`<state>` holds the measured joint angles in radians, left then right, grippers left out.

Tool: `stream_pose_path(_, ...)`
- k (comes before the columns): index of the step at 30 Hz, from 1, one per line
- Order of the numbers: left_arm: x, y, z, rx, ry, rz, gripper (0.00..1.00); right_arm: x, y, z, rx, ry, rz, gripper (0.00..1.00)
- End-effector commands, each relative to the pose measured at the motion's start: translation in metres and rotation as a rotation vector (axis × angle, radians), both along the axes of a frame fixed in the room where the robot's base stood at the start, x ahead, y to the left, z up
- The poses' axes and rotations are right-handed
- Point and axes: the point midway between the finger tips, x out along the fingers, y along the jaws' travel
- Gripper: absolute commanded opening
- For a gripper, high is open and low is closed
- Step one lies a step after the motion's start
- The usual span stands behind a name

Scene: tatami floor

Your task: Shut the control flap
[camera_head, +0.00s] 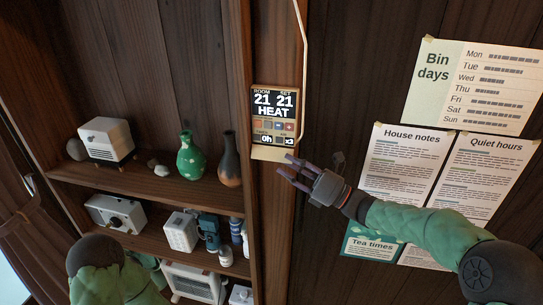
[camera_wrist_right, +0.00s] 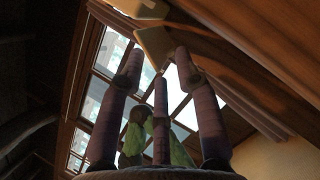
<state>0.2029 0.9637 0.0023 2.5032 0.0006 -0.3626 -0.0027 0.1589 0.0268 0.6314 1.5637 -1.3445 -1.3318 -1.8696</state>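A wall control unit (camera_head: 273,103) hangs on the wooden post, its dark screen reading "ROOM 21, SET 21, HEAT". Small buttons show below the screen. A beige flap (camera_head: 271,153) sticks out at the unit's lower edge, folded down and open. My right gripper (camera_head: 290,168) is just below and right of the flap, its fingers spread and empty; they seem apart from it. In the right wrist view, the spread fingers (camera_wrist_right: 158,70) point up toward a beige piece (camera_wrist_right: 153,46), which looks like the flap or the unit's underside. My left gripper is out of view.
Left of the post, a shelf (camera_head: 150,183) holds a white appliance (camera_head: 106,139), a green vase (camera_head: 190,158) and a dark vase (camera_head: 230,160). Paper notices (camera_head: 405,150) cover the wall to the right. A pale cable (camera_head: 304,50) runs down beside the unit.

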Motion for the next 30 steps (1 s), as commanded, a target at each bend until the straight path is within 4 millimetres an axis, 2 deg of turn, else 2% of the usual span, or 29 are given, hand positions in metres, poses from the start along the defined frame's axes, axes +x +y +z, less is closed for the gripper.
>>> stream_pose_path(3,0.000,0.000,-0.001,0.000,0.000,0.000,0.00,0.010,0.019,0.007,0.001,0.000,0.003,0.33)
stream_pose_path(10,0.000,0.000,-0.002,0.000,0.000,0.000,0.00,0.024,0.042,0.016,0.001,0.002,0.001,0.33)
stream_pose_path(23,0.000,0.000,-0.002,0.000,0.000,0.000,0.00,0.028,0.049,0.019,0.002,0.004,-0.001,0.33)
stream_pose_path(27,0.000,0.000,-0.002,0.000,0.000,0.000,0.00,0.028,0.049,0.019,0.002,0.004,0.000,0.00)
stream_pose_path(30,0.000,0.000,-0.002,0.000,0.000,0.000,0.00,0.028,0.049,0.019,0.002,0.003,-0.001,0.00)
